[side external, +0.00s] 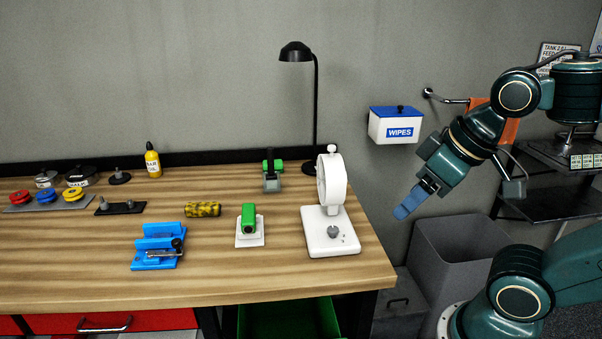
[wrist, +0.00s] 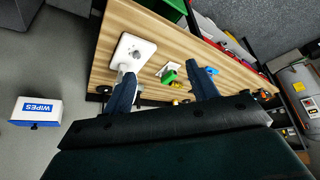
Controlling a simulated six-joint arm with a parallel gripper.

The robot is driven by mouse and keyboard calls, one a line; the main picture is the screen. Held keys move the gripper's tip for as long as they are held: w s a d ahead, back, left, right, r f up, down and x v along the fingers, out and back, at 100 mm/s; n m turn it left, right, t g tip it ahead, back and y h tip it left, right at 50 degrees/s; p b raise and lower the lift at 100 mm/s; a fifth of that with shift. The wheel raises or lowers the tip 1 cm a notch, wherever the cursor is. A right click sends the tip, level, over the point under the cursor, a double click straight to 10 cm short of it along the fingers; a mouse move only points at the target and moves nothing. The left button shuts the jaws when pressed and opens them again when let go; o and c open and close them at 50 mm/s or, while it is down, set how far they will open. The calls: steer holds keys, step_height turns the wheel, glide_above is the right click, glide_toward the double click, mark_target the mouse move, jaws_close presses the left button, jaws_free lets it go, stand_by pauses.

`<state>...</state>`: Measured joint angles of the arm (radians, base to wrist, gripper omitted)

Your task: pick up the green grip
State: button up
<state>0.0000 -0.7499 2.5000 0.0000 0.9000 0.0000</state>
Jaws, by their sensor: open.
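A green grip (side external: 249,215) sits on a small white square base on the wooden workbench (side external: 90,270), left of the white dial device. It also shows in the wrist view (wrist: 168,77), small and far off, between my two blue fingers in the picture. My gripper (side external: 404,211) is off the right end of the bench, above bench height and well apart from the grip. In the wrist view, its fingers (wrist: 160,70) are spread with nothing between them. A second green piece (side external: 278,166) with a dark grey part stands farther back on the bench.
The white dial device (side external: 333,239) stands near the bench's right end, between my gripper and the grip. A black lamp (side external: 316,110) rises behind it. A wipes box (side external: 395,126) hangs on the wall.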

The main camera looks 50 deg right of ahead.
steer(key=w+d+f+m+h, duration=0.2)
steer(key=w+m, duration=0.2)
steer(key=w, duration=0.7)
steer(key=m+t+h, duration=0.4)
steer(key=m+h, duration=0.1)
steer(key=h, duration=0.3)
glide_toward(249, 220)
steer(key=shift+r, duration=0.15)
steer(key=shift+w+d, duration=0.1)
steer(key=shift+x, duration=4.3)
